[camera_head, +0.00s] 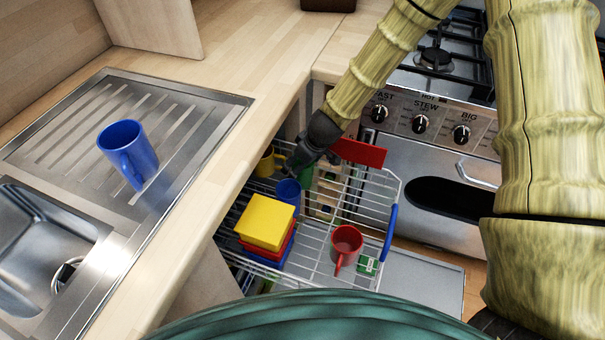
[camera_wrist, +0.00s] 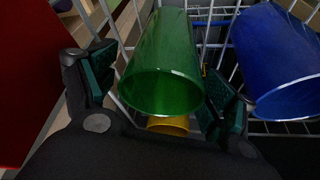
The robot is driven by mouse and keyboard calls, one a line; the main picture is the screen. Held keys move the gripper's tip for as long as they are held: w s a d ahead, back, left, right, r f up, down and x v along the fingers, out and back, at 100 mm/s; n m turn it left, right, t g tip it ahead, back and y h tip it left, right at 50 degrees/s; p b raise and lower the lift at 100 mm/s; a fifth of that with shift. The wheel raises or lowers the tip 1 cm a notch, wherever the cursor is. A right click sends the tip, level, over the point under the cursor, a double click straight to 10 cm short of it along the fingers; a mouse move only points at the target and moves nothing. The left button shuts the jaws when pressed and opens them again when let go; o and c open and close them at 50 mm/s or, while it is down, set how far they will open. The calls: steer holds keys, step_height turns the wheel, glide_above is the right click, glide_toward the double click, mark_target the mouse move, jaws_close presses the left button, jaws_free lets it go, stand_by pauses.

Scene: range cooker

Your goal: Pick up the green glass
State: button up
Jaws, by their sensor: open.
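The green glass (camera_wrist: 163,62) lies between the two fingers of my gripper (camera_wrist: 160,72) in the wrist view, with its round rim facing the camera. The fingers are apart, one on each side of it. The right finger is very close to the glass; I cannot tell whether it touches. In the head view, only a sliver of the green glass (camera_head: 306,176) shows in the wire basket, beside my gripper (camera_head: 299,165), whose fingers are small and dark there.
A blue glass (camera_wrist: 278,60) stands right of the green one. A yellow mug (camera_head: 266,164), yellow box (camera_head: 265,221), red mug (camera_head: 346,241) and red panel (camera_head: 358,152) are in or at the wire basket (camera_head: 318,262). The worktop edge (camera_head: 217,160) is left; the cooker (camera_head: 425,160) is right.

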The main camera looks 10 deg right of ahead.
steer(key=shift+x, duration=0.85)
steer(key=shift+a, duration=0.1)
steer(key=c, duration=1.2)
steer(key=shift+r, duration=0.1)
